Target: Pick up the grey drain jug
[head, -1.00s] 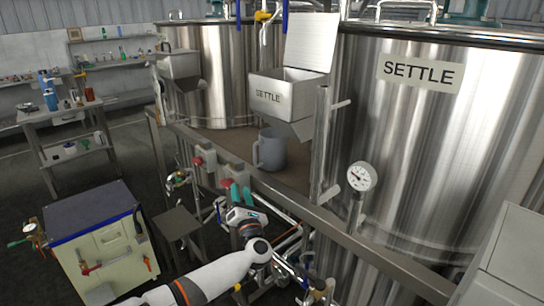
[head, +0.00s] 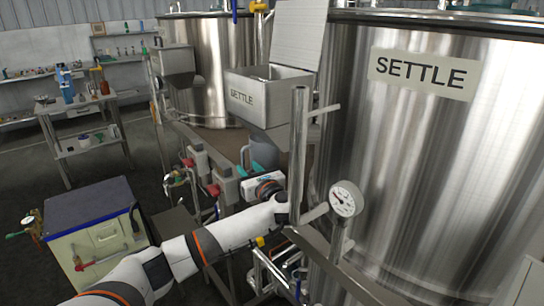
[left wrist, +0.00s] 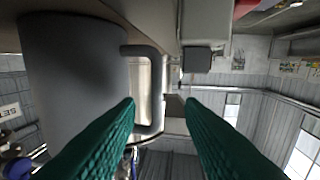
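The grey drain jug (head: 264,149) stands on the brown deck between the steel tanks in the head view, partly hidden by my left arm and gripper. In the left wrist view the jug (left wrist: 72,85) fills the left side, and its handle (left wrist: 157,85) shows ahead, in line with the gap between my fingertips. My left gripper (head: 246,160) reaches in at the jug's handle side. Its two teal fingers are apart in the left wrist view (left wrist: 160,104), with nothing clamped between them. I cannot tell whether the fingertips are beside the handle or short of it. My right gripper is not in view.
A box labelled SETTLE (head: 268,98) hangs just above the jug. A large tank (head: 420,160) and a pressure gauge (head: 343,199) stand close on the right. Red-handled valves (head: 188,163) line the deck's front. A cabinet (head: 95,235) stands at lower left.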

